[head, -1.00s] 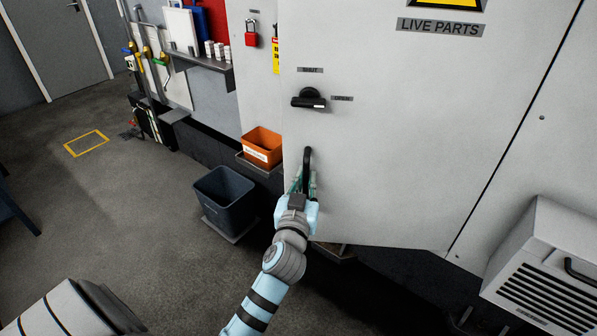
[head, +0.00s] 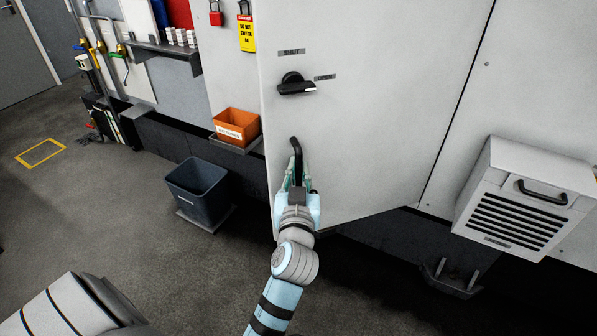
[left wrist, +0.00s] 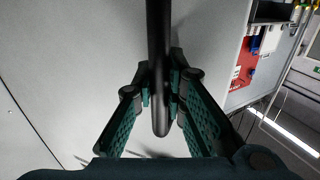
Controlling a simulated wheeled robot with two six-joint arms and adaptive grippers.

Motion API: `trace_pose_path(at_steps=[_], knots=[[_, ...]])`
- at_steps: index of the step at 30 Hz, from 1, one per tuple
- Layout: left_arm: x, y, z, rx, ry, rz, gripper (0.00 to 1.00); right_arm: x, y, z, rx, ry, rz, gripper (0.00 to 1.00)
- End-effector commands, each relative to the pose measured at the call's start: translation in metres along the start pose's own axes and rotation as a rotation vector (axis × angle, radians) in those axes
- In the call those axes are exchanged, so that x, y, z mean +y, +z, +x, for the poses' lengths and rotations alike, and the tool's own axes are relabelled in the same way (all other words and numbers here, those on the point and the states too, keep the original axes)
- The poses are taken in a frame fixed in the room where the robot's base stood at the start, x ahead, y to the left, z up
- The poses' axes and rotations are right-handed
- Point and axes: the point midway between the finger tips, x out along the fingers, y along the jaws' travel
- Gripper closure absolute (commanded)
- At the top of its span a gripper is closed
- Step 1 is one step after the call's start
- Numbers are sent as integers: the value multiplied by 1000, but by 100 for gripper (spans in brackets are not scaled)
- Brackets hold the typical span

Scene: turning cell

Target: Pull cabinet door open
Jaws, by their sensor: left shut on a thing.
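The grey cabinet door (head: 380,110) stands partly open, its left side swung out from the cabinet and its right edge along the dark seam. Its black bar handle (head: 296,149) is low near the left edge. My left gripper (head: 297,178) is shut on the handle's lower part. In the left wrist view the handle (left wrist: 159,60) passes between the fingers of the left gripper (left wrist: 160,90). The black rotary knob (head: 295,84) above points toward the OPEN label. My right gripper is not in view.
An orange bin (head: 237,127) sits on a ledge left of the door, with a dark blue bin (head: 197,190) on the floor below. A vented box (head: 525,198) sticks out at the right. Floor (head: 90,220) at the left is largely clear.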

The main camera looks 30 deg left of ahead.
Motion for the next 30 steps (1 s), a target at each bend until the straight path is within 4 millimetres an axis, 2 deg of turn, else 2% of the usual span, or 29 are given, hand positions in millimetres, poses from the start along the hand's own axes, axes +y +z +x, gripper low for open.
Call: trace_pose_path(at_steps=[2, 3, 6, 14, 17, 20, 27, 30], knots=[[-1, 0, 0, 1, -1, 2, 100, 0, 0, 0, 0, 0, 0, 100], [-1, 0, 0, 1, -1, 2, 82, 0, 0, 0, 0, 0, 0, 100], [0, 0, 0, 1, -1, 1, 67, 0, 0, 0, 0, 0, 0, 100], [0, 0, 0, 1, 0, 0, 67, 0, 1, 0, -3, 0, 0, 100], [0, -7, 0, 4, -1, -1, 67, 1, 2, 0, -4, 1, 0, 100], [0, -26, 0, 6, 0, -6, 67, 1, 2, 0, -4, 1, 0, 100], [0, -85, 0, 6, 0, -4, 67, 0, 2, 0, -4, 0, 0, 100], [-1, -97, 0, 2, 0, -2, 67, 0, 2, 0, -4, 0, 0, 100]])
